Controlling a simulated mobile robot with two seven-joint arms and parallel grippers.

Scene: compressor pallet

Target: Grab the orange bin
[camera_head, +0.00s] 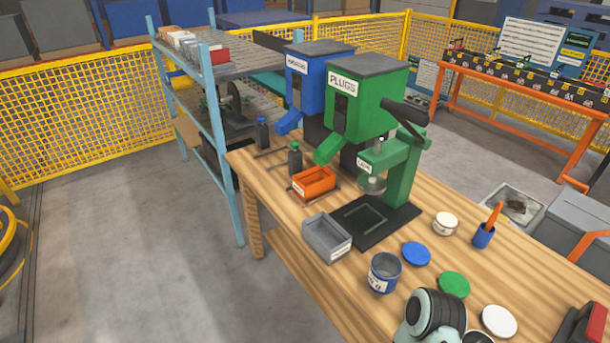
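The orange bin (314,183) is a small open-topped box with a white label on its front. It sits upright on the wooden workbench (262,203) near its left edge, below the spout of the green PLUGS dispenser (366,105). A grey bin (327,238) stands nearer to me, apart from the orange one. The inside of the orange bin is only partly seen, and I cannot tell whether it holds anything. Neither of my grippers shows in the view. A pale and black rounded part at the bottom edge looks like a link of my arm.
A green press (405,170) on a black base stands right of the orange bin. Dark bottles (295,158) stand behind it. Open floor is left of the bench.

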